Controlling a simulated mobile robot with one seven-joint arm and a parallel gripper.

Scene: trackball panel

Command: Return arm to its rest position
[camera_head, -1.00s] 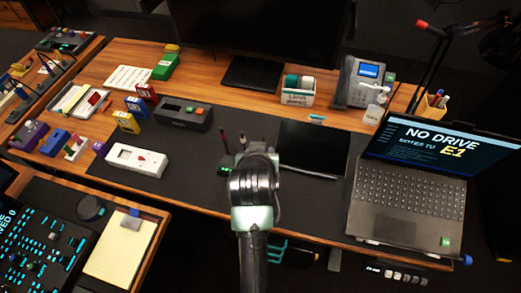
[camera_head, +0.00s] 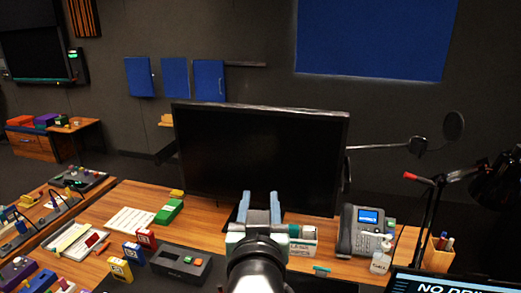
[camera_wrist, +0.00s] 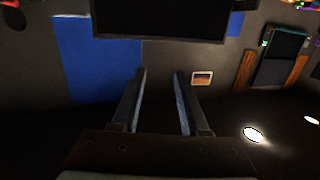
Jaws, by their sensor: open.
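My gripper (camera_head: 261,207) is raised at the lower middle of the head view, with its two pale blue fingers apart and pointing up in front of the monitor. The fingers also show in the wrist view (camera_wrist: 158,100), parted, with nothing between them. My gripper is apart from the desk items. The wrist view looks out at the dark room, with a blue panel (camera_wrist: 95,65) and a dark screen edge at the top.
The large monitor (camera_head: 260,155) stands behind my gripper. A phone (camera_head: 362,232), a white box (camera_head: 302,240) and a laptop (camera_head: 440,284) are to the right. A grey device (camera_head: 180,264) and coloured blocks lie left. The wooden desk (camera_head: 210,220) has some bare room.

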